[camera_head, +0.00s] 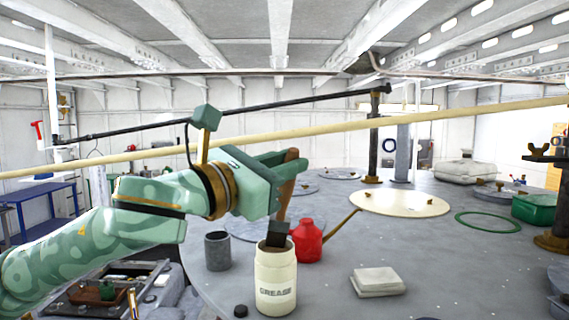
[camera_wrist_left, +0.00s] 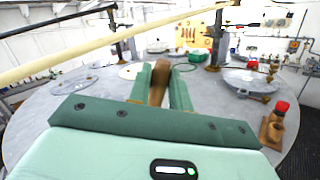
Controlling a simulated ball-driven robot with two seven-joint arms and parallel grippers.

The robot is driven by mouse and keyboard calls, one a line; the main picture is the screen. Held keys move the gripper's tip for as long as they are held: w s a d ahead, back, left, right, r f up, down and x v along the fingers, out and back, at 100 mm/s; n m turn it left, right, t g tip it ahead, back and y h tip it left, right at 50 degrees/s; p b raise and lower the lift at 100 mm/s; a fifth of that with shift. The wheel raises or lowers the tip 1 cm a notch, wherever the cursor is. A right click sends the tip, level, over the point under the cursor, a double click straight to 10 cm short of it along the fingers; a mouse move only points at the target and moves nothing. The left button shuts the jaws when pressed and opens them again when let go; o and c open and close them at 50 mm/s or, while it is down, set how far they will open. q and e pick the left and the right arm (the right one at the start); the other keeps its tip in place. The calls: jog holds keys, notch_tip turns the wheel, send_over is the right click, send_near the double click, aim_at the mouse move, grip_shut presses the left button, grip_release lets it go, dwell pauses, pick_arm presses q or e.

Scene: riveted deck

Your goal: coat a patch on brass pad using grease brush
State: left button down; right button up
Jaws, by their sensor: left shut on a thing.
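My left gripper (camera_head: 284,172) is shut on the brown handle of the grease brush (camera_head: 286,197), which points down. The handle also shows between the green fingers in the left wrist view (camera_wrist_left: 158,84). The brush's dark head (camera_head: 278,232) is at the mouth of a cream jar marked GREASE (camera_head: 276,285). I cannot tell how far inside it is. A pale yellowish round plate (camera_head: 400,203), which looks like the brass pad, lies flat on the round grey table beyond the jar, to the right. My right gripper is not in view.
A red can (camera_head: 307,242) with a long brass spout stands just behind the jar. A grey cup (camera_head: 217,251) stands to its left and a folded pale cloth (camera_head: 378,282) lies to its right. A green ring (camera_head: 488,222) and green bin (camera_head: 535,208) are further right. Two long poles cross above.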

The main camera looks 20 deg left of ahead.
pick_arm(q)
jog(key=shift+s+d+f, duration=0.1)
jog(key=shift+f, duration=0.4)
dwell(0.3)
dwell(0.4)
jog(key=shift+r, duration=0.1)
notch_tip(320, 180, up, 7)
jog(key=p, duration=0.8)
dwell(0.4)
